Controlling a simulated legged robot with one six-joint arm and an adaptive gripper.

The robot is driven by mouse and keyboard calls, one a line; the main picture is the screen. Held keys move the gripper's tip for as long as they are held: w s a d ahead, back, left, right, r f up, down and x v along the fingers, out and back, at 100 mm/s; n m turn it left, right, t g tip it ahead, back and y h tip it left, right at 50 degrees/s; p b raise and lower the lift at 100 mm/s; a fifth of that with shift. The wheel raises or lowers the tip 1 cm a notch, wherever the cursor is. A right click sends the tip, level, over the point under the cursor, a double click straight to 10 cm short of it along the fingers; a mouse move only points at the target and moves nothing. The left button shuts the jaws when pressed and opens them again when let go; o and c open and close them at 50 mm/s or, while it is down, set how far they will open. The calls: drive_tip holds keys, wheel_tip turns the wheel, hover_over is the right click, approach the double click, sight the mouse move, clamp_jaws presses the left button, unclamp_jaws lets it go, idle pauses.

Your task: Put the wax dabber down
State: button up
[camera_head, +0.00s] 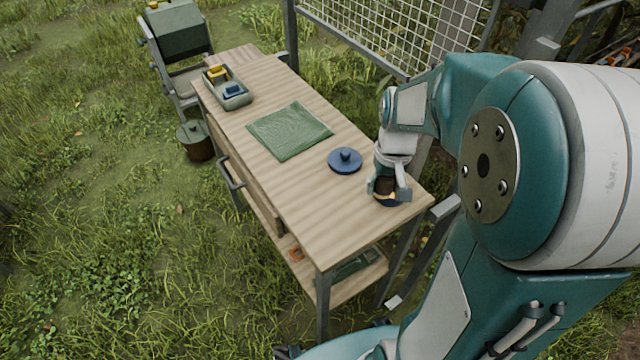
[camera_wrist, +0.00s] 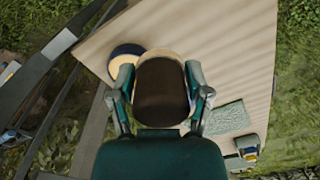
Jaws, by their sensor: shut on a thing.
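My gripper (camera_head: 388,190) is shut on the wax dabber, low over the near right end of the wooden table (camera_head: 290,165). In the wrist view my gripper's fingers (camera_wrist: 160,92) close on both sides of the dark brown wax dabber (camera_wrist: 160,90), which has a tan part beyond it. In the head view the brown dabber (camera_head: 385,184) shows between the fingers. A round blue dish with yellowish contents (camera_wrist: 125,66) sits beside the dabber in the wrist view. In the head view my gripper partly covers this dish (camera_head: 387,203). I cannot tell whether the dabber touches it.
A blue knobbed lid (camera_head: 345,161) lies left of my gripper. A green cloth (camera_head: 290,130) lies flat mid-table. A tray (camera_head: 239,101) with yellow and blue items stands at the far end. Wire mesh (camera_head: 400,30) stands behind. Bare wood lies in front of the lid.

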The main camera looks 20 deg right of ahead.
drive_tip(key=w+a+f, duration=0.1)
drive_tip(key=a+f, duration=0.2)
drive_tip(key=a, duration=0.3)
hover_over(332, 224)
drive_tip(key=f, duration=0.4)
drive_tip(key=shift+d+f, duration=0.1)
drive_tip(key=shift+d, duration=0.3)
drive_tip(key=shift+a+f, duration=0.2)
drive_tip(key=shift+f, duration=0.1)
drive_tip(key=shift+a+f, duration=0.2)
drive_tip(key=shift+f, duration=1.55)
drive_tip(key=o, duration=1.1)
drive_tip(key=shift+f, duration=0.1)
